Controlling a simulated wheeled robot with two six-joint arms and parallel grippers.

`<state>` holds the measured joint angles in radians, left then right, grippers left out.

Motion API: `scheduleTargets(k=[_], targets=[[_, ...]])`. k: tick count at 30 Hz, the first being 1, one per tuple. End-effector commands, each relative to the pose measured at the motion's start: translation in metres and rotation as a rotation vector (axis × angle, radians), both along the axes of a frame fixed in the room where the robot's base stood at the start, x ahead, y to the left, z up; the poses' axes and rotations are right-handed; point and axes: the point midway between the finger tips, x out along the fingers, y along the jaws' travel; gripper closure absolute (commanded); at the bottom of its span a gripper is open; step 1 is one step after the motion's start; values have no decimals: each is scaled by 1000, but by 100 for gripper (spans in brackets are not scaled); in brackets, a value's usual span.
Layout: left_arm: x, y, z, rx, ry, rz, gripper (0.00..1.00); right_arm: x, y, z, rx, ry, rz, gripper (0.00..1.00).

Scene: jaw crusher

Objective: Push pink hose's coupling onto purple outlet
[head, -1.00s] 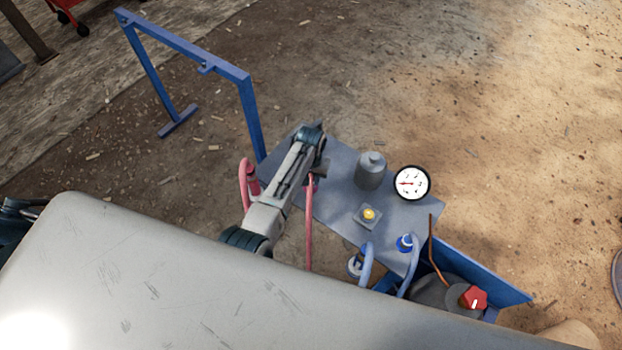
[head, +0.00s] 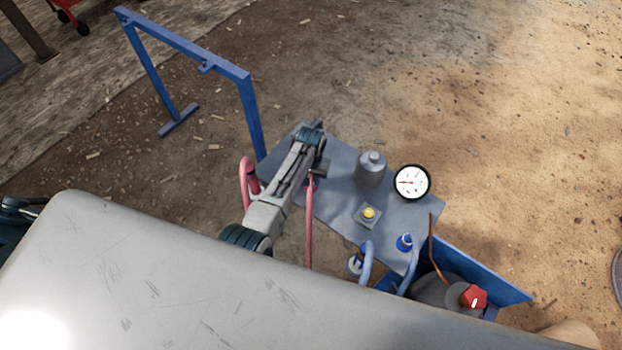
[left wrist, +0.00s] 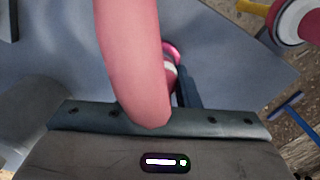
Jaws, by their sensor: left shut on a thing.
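My left gripper (head: 316,175) is over the near left part of the grey panel, its tips mostly hidden by the wrist. It is shut on the pink hose (head: 308,235), at the coupling end, and the hose hangs down from it. In the left wrist view the pink hose (left wrist: 130,55) crosses in front of the gripper and hides much of the jaws. A pink ring and pale collar (left wrist: 171,54) show behind the hose; I cannot tell whether they are seated on anything. I cannot make out the purple outlet in either view. My right gripper is not in view.
The grey panel (head: 335,205) carries a grey cylinder (head: 371,170), a dial gauge (head: 412,183), a yellow button (head: 369,213) and blue hose fittings (head: 404,243). Another pink hose loop (head: 245,180) stands left of my arm. A blue frame (head: 185,45) rises behind.

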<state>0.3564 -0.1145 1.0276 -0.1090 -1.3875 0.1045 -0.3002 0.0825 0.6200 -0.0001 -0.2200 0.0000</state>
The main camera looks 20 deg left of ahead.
Motion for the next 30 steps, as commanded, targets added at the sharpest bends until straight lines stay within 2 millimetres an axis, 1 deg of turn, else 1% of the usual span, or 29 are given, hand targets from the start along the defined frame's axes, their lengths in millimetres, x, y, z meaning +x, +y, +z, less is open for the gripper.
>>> scheduleTargets(k=[6, 7, 10, 18, 22, 26, 30], targets=[[0, 0, -5, 0, 0, 0, 92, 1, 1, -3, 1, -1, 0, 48], [0, 0, -4, 0, 0, 0, 66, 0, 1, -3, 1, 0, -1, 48], [0, 0, -4, 0, 0, 0, 46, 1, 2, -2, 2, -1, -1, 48], [0, 0, -4, 0, 0, 0, 46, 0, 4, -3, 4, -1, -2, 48], [0, 0, 2, 0, -2, -1, 46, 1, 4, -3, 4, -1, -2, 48], [-1, -1, 19, 0, -3, -3, 46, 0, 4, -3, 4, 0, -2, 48], [-2, -2, 45, -1, -5, -6, 46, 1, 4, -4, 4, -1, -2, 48]])
